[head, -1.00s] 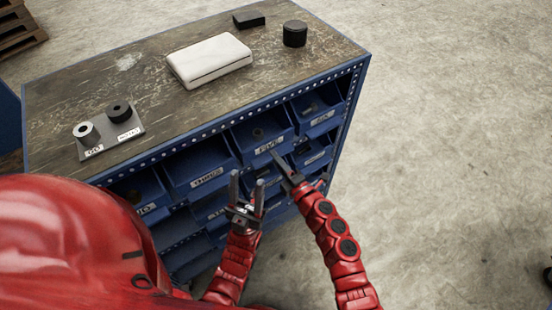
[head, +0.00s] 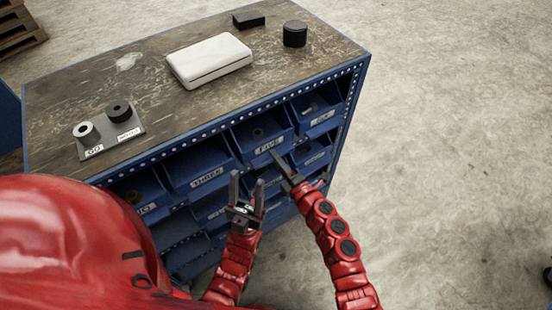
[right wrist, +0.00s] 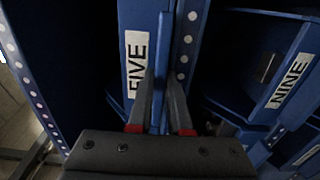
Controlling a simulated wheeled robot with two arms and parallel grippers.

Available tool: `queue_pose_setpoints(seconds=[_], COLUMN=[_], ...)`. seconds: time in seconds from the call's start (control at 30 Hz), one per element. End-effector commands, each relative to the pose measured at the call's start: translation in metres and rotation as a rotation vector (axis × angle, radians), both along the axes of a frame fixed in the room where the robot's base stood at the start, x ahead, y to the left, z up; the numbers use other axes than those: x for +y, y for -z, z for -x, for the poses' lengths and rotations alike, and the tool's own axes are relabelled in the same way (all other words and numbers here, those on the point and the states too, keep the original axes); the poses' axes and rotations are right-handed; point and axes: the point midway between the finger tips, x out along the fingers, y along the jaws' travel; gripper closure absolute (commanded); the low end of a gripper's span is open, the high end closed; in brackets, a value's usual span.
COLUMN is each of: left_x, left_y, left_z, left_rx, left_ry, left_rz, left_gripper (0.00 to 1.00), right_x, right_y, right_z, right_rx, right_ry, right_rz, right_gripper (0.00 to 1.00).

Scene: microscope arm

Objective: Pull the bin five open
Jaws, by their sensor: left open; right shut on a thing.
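Bin five (head: 249,134) is a blue bin with a white FIVE label (head: 268,145) on its front, in the upper row of the blue cabinet. My right gripper (head: 279,162) is at the bin's front, just below and right of the label. In the right wrist view, the fingers of my right gripper (right wrist: 163,88) are closed on a thin blue edge of the bin beside the FIVE label (right wrist: 136,62). My left gripper (head: 247,187) is open and empty, lower and to the left, in front of the cabinet.
Bin three (head: 205,163) is left of bin five, and another labelled bin (head: 318,108) is right of it. Bin nine (right wrist: 289,75) shows in the wrist view. The worn cabinet top (head: 150,110) holds a white case (head: 209,60).

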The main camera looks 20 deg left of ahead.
Motion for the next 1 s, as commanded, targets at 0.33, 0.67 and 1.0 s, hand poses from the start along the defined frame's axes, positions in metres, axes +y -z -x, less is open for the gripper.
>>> queue_pose_setpoints(seconds=[0.33, 0.67, 1.0], left_x=[0.000, 0.000, 0.000], left_y=[-0.001, -0.004, 0.006], left_z=[0.000, 0.000, 0.000], left_rx=[0.000, 0.000, 0.000], left_ry=[0.000, 0.000, 0.000], left_rz=[0.000, 0.000, 0.000], left_gripper=[0.50, 0.50, 0.50], right_x=[-0.003, -0.041, -0.097], right_y=[0.001, 0.002, 0.004], right_z=[0.002, 0.033, 0.077], right_rx=[0.001, 0.001, 0.002], right_ry=[0.000, -0.001, 0.000], right_rz=[0.002, 0.004, 0.002], right_gripper=[1.00, 1.00, 1.00])
